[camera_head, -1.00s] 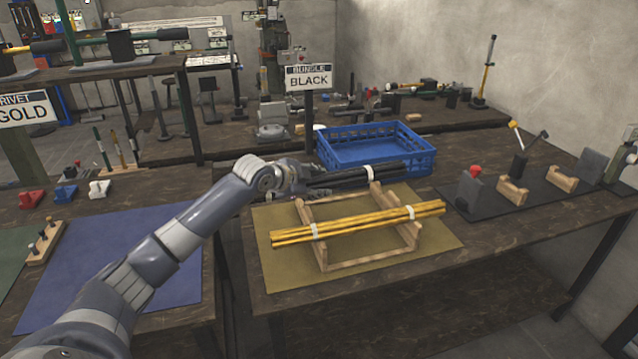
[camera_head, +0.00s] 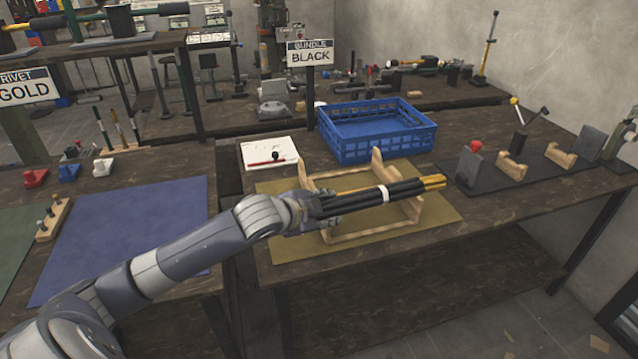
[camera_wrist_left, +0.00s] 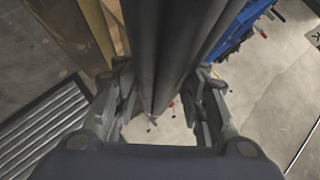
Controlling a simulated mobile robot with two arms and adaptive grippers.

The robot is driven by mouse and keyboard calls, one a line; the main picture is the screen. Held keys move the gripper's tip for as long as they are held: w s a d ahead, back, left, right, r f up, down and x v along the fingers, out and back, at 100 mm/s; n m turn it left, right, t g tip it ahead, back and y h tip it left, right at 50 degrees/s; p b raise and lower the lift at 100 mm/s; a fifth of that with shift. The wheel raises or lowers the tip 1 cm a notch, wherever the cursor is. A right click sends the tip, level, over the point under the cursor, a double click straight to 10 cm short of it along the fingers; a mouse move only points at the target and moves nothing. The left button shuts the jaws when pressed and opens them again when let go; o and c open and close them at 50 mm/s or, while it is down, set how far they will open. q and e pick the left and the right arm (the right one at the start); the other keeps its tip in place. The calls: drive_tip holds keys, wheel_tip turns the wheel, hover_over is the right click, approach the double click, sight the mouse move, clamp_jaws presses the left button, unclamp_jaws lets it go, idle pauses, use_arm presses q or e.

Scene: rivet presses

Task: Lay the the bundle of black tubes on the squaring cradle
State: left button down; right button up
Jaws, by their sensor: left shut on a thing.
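The bundle of black tubes (camera_head: 345,201), with a white band, is in my left gripper (camera_head: 302,213). The left wrist view shows the tubes (camera_wrist_left: 172,45) between the two fingers. The bundle reaches rightward, in front of the yellow tubes in the head view. The fixture that looks like the squaring cradle is at the right: a black base (camera_head: 540,187) with two notched wooden blocks (camera_head: 512,166) and upright grey plates (camera_head: 468,166). Its blocks are empty. My right gripper is out of view.
A wooden rack (camera_head: 372,233) on an olive mat holds yellow tubes (camera_head: 434,182), mostly hidden behind the black bundle. A blue crate (camera_head: 385,148) stands behind, beside a BLACK sign (camera_head: 310,56). A white board (camera_head: 268,150) lies left of the crate. A red-knobbed piece (camera_head: 476,146) rises at the fixture's left end.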

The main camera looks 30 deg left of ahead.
use_arm(q)
drive_tip(key=s+d+f, duration=0.2)
drive_tip(key=s+d, duration=0.5)
drive_tip(key=s+d+f, duration=0.2)
drive_tip(key=s+d, duration=0.5)
drive_tip(key=s, duration=0.1)
drive_tip(key=shift+d+f, duration=0.25)
drive_tip(key=shift+d, duration=0.1)
drive_tip(key=shift+w, duration=0.1)
drive_tip(key=shift+a, duration=0.2)
